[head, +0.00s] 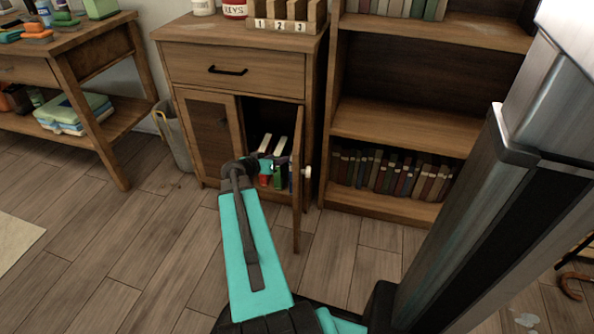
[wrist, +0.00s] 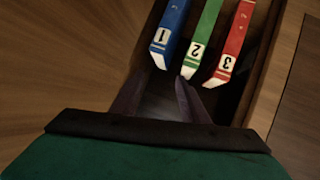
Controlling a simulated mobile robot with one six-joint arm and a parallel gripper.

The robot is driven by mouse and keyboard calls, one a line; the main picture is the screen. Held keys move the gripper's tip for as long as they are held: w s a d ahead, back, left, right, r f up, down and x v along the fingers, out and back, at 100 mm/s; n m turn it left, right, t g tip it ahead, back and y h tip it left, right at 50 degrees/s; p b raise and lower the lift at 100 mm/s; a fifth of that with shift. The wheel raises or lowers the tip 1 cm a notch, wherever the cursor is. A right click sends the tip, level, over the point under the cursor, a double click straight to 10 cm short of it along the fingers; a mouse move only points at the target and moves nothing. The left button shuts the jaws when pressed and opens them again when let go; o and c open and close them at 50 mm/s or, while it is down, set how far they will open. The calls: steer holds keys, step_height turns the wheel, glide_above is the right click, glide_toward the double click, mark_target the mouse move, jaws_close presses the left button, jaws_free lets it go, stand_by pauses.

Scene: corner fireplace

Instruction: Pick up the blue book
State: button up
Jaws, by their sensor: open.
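The blue book (wrist: 171,35), with a white label marked 1, stands in the wrist view beside a green book (wrist: 203,38) marked 2 and a red book (wrist: 235,42) marked 3. My gripper (wrist: 163,80) is open and empty. Its fingertips are just short of the labelled ends of the blue and green books. In the head view my gripper (head: 268,164) is at the opening of the low cabinet (head: 236,63), in front of the books. It partly hides them there, and I cannot clearly make out the blue one.
The cabinet's right door (head: 298,180) stands open close beside my gripper. The left door (head: 211,138) is shut. A bookshelf (head: 395,120) with a row of books stands right, and a bin (head: 174,135) and workbench (head: 90,50) left. The wooden floor in front is clear.

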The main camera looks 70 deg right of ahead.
steer(key=shift+d+f, duration=0.1)
steer(key=b+x, duration=0.2)
steer(key=x, duration=0.6)
steer(key=shift+d, duration=0.2)
stand_by(0.4)
